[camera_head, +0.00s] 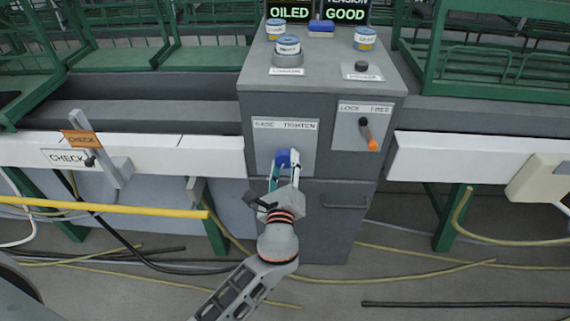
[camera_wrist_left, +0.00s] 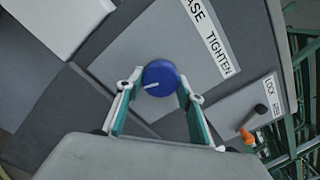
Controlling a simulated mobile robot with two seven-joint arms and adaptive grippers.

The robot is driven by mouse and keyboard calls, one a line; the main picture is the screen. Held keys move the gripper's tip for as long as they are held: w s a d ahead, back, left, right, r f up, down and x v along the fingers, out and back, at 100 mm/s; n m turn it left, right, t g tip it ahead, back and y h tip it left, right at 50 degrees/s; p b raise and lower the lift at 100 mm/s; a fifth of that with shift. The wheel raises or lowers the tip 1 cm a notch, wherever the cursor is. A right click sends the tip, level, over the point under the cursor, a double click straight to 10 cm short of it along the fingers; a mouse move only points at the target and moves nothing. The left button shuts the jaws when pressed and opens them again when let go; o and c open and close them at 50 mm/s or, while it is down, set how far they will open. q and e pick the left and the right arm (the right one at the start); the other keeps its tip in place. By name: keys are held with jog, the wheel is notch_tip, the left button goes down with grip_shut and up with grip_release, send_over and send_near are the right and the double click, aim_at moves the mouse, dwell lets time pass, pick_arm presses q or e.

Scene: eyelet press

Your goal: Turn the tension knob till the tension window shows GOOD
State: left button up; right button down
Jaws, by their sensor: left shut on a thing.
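The blue tension knob (camera_head: 287,158) sits on a grey plate below a label reading EASE TIGHTEN on the cabinet front. In the left wrist view the knob (camera_wrist_left: 161,78) shows a white pointer line toward the left. My left gripper (camera_head: 285,163) is shut on the knob, with one finger on each side of it; its fingers also show in the left wrist view (camera_wrist_left: 160,88). The tension window (camera_head: 345,14) on top of the cabinet reads GOOD in green. My right gripper is not in view.
Another window (camera_head: 290,11) reads OILED. A black lever with an orange tip (camera_head: 372,144) is right of the knob under a LOCK FREE label. Round tins (camera_head: 288,46) stand on the cabinet top (camera_head: 322,72). A CHECK lever (camera_head: 110,160) is at left. Cables lie on the floor.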

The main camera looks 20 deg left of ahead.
pick_arm(q)
jog(key=o, duration=0.9)
jog(key=shift+o, duration=0.9)
jog(key=shift+s, duration=0.15)
jog(key=v, duration=1.1)
jog(key=shift+s, duration=0.35)
jog(key=shift+d, duration=0.15)
